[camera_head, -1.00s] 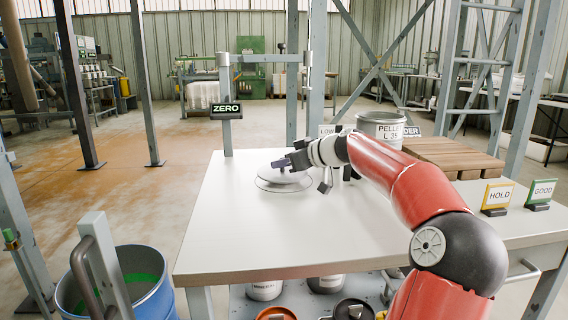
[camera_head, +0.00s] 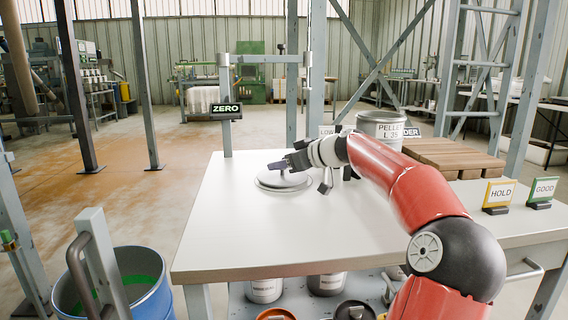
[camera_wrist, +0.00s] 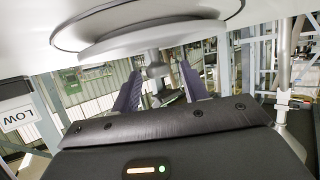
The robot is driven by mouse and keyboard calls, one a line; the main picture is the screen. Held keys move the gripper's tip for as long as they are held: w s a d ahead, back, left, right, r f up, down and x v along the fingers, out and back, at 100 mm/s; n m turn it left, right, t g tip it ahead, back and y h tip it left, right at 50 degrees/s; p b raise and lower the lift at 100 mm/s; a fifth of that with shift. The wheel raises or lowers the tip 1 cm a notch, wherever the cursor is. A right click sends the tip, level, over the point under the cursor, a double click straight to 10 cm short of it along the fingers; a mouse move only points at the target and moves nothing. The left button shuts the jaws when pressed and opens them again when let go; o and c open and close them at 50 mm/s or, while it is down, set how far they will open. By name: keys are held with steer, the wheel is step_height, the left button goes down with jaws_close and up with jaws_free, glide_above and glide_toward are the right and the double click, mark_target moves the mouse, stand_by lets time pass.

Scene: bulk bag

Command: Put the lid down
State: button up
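The round grey lid (camera_head: 283,182) lies flat at the table's left back part, apparently on the white top. In the wrist view the lid (camera_wrist: 150,38) fills the top, with its knob (camera_wrist: 157,68) pointing towards the picture's middle. My gripper (camera_head: 281,165) is at the knob, low over the lid. In the wrist view the two dark purple fingers of my gripper (camera_wrist: 160,85) stand on either side of the knob, with gaps showing between. The gripper looks open. The lid's far edge and underside are hidden.
A pellet tin (camera_head: 381,127) stands behind my arm, beside a wooden slatted stack (camera_head: 450,157). HOLD (camera_head: 498,196) and GOOD (camera_head: 541,192) signs stand at the right. A ZERO display (camera_head: 227,110) hangs by a post behind. The white table (camera_head: 240,240) is clear in front. A blue drum (camera_head: 150,300) stands lower left.

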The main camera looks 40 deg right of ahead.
steer(key=shift+f, duration=0.75)
steer(key=shift+s+d+r+p, duration=0.15)
steer(key=shift+r+p, duration=0.7)
steer(key=shift+p, duration=0.35)
steer(key=b+v, duration=0.2)
steer(key=v, duration=0.9)
steer(key=shift+s+r, duration=0.25)
